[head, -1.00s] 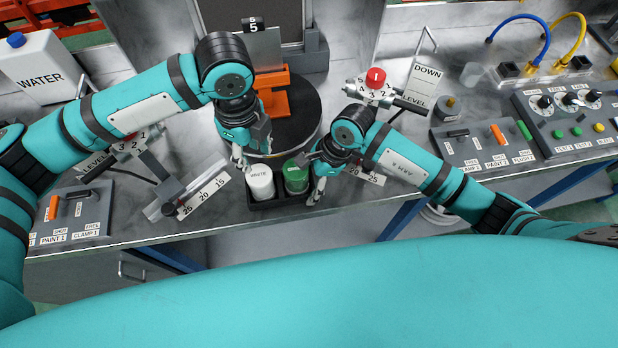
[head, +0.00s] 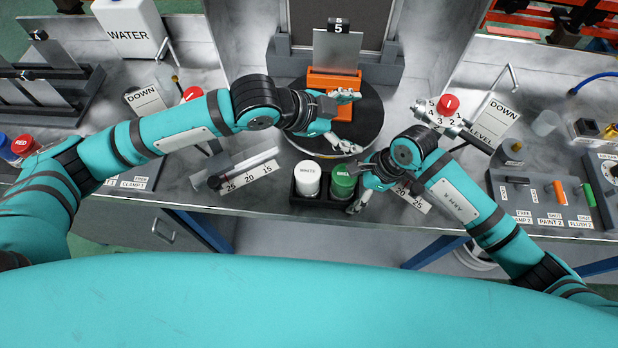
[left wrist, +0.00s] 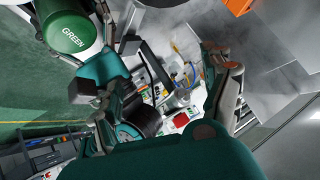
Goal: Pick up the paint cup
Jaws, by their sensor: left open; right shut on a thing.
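A paint cup with a green lid (head: 343,181) sits in the right place of a small black holder (head: 318,202) at the bench's front edge. A paint cup with a white lid (head: 307,178) stands beside it on the left. My right gripper (head: 352,190) is shut on the green cup, partly covering its right side. My left gripper (head: 344,126) is open and empty above the round black turntable, in front of the orange fixture. In the left wrist view the green cup (left wrist: 72,28) shows at upper left, its label readable.
The orange fixture (head: 334,80) with a grey plate stands on the turntable (head: 370,112). A sliding scale (head: 240,168) lies left of the holder. A red-knobbed dial (head: 448,104) and a switch panel (head: 545,207) are at the right. A water jug (head: 128,30) is back left.

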